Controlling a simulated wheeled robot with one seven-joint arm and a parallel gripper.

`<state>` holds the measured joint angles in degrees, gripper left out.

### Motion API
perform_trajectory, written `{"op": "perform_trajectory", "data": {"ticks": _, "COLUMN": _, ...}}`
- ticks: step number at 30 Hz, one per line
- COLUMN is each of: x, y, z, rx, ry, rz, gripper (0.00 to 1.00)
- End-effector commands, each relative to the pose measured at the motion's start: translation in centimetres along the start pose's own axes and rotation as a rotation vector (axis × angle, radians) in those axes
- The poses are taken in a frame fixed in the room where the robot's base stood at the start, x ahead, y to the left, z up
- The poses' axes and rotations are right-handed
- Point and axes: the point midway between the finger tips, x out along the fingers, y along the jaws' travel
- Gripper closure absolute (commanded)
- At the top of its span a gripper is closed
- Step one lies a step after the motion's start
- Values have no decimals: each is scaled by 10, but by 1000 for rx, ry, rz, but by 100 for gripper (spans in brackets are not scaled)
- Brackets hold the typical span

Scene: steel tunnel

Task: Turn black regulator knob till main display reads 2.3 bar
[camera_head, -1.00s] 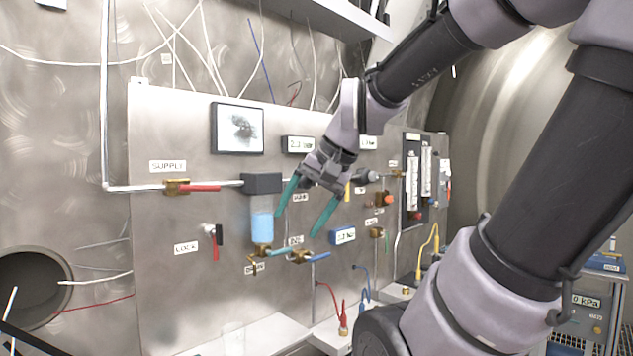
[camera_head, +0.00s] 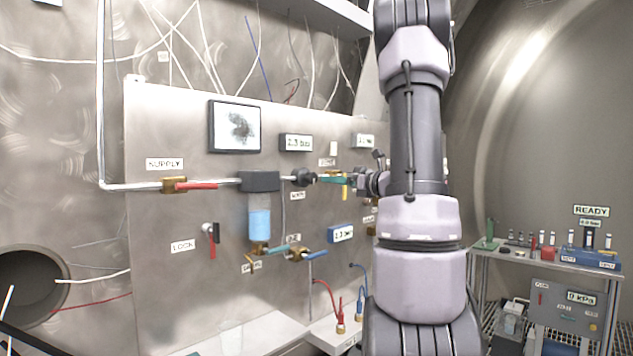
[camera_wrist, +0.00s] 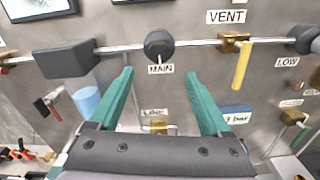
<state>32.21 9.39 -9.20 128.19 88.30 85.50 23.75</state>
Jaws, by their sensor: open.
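The black regulator knob (camera_head: 303,177) sits on the pipe of the steel panel, right of the filter's dark head. In the wrist view the round black knob (camera_wrist: 159,44) is above the MAIN label, centred just beyond my fingertips. The main display (camera_head: 296,142) is above the knob and appears to read 2.3 bar, though the digits are small. My gripper (camera_wrist: 160,75) is open, its two green fingers apart with nothing between them. In the head view my gripper (camera_head: 325,180) is just right of the knob, apparently not touching it.
A yellow vent handle (camera_wrist: 243,65) and a second black knob (camera_wrist: 305,40) marked LOW are to the right on the pipe. The filter head (camera_head: 260,181) and the red supply lever (camera_head: 197,186) are to the left. A bench (camera_head: 490,252) with instruments stands at right.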

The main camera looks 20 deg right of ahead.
Motion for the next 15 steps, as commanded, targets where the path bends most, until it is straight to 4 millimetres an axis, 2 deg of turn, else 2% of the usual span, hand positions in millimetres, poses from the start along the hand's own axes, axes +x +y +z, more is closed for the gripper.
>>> {"op": "perform_trajectory", "data": {"ticks": 9, "x": 62, "y": 2, "z": -1, "rx": -2, "ry": 3, "rz": 5, "gripper": 19}}
{"op": "perform_trajectory", "data": {"ticks": 15, "x": 85, "y": 2, "z": 0, "rx": -3, "ry": 2, "rz": 3, "gripper": 19}}
